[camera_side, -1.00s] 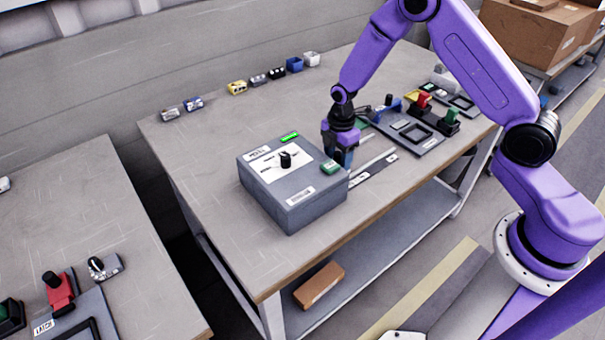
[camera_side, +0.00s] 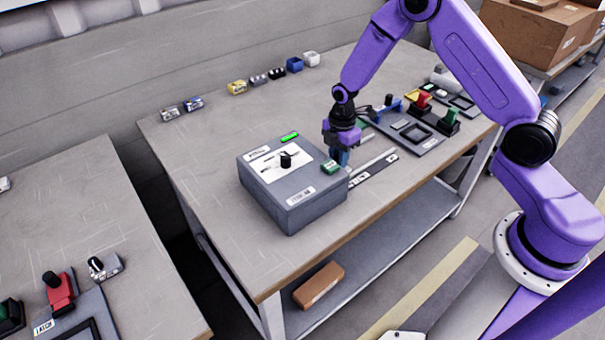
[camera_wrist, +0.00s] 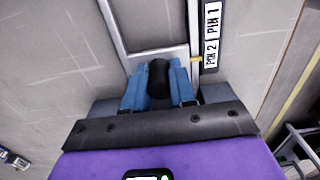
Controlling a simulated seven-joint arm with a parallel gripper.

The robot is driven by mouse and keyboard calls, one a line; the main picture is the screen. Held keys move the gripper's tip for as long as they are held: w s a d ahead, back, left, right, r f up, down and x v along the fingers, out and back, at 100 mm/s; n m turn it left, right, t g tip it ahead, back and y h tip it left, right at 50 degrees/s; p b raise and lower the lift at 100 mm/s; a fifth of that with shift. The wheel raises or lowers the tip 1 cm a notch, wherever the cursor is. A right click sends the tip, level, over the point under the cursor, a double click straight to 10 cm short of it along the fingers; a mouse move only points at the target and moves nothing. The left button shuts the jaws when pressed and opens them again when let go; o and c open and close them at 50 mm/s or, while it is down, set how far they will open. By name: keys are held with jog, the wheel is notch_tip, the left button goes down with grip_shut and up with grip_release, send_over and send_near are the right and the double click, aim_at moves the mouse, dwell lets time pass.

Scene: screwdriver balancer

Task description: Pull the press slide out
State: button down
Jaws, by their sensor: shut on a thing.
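My gripper (camera_side: 341,160) is at the right side of the grey press box (camera_side: 293,203), low over the table. In the wrist view, its blue fingers (camera_wrist: 158,85) are shut on a black upright handle (camera_wrist: 158,72). The handle stands at the near end of a pale frame with slide rails (camera_wrist: 113,30). In the side view, the rails (camera_side: 372,162) run from the box toward the upper right. The fingers hide the lower part of the handle and its joint with the slide.
A PIN 1 and PIN 2 label strip (camera_wrist: 212,30) lies beside the rails. A fixture tray (camera_side: 426,143) with coloured parts stands further right.

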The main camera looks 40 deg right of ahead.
jog(key=shift+d, duration=7.95)
jog(key=c, duration=0.8)
grip_release()
jog(key=shift+d, duration=0.1)
jog(key=shift+c, duration=0.2)
notch_tip(320, 180, up, 7)
jog(key=shift+a, duration=0.25)
